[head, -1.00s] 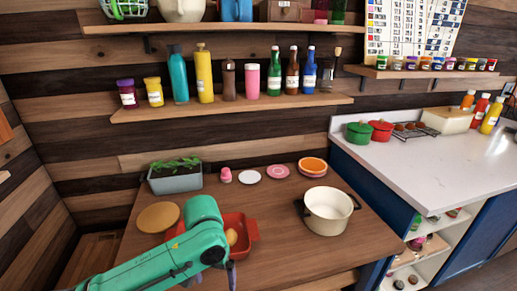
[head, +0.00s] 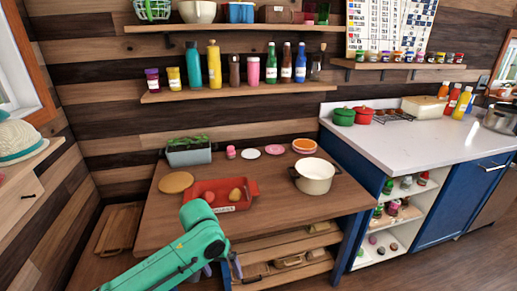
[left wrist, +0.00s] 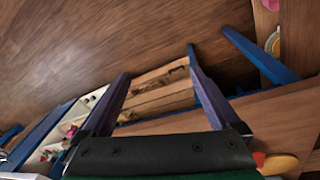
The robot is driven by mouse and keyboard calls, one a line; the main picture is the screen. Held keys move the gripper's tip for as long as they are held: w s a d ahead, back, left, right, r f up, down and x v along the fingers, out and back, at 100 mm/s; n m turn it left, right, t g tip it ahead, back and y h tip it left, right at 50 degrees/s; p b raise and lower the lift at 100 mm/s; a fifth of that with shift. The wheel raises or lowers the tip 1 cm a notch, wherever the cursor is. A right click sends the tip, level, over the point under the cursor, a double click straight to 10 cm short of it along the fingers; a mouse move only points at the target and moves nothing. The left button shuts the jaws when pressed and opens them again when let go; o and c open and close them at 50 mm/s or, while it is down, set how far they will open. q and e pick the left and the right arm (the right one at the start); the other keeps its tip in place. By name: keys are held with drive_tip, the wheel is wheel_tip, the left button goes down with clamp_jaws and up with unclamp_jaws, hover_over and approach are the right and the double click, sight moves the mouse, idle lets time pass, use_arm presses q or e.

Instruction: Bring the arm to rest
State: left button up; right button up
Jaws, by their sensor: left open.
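My left arm, green, comes in from the bottom left of the head view. Its gripper (head: 222,268) points down in front of the table's near edge and is mostly hidden behind the arm. In the left wrist view my left gripper (left wrist: 163,88) shows two dark purple fingers spread wide with nothing between them. Beyond them are the floor and the shelf under the table. My right gripper is in neither view.
The wooden table (head: 155,230) holds a red tray (head: 255,188) with food pieces, a cream pot (head: 315,176), a planter (head: 188,153) and a round board (head: 175,182). A white counter (head: 390,142) stands right. Open floor (head: 390,270) lies at the lower right.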

use_arm(q)
drive_tip(key=w+a+f+n+t+h, duration=0.1)
drive_tip(key=w+a+f+n+t, duration=0.2)
drive_tip(key=f, duration=0.9)
drive_tip(key=s+a+f, duration=0.2)
drive_tip(key=a+f, duration=0.2)
drive_tip(key=f, duration=0.3)
drive_tip(key=s+a+f, duration=0.3)
drive_tip(key=f, duration=0.5)
drive_tip(key=s+a+f+m+g+y, duration=0.1)
drive_tip(key=s+f, duration=0.4)
drive_tip(key=s, duration=0.6)
drive_tip(key=s+a+f+m+g, duration=0.1)
drive_tip(key=s+a+f, duration=0.2)
drive_tip(key=s, duration=0.8)
drive_tip(key=s+a+f+m+y, duration=0.1)
drive_tip(key=s+a+f+m, duration=0.1)
drive_tip(key=s+f, duration=0.5)
drive_tip(key=s, duration=0.3)
drive_tip(key=shift+s+a+f+g+y, duration=0.15)
drive_tip(key=shift+s+f+g+y, duration=0.15)
drive_tip(key=shift+s+f+g, duration=0.1)
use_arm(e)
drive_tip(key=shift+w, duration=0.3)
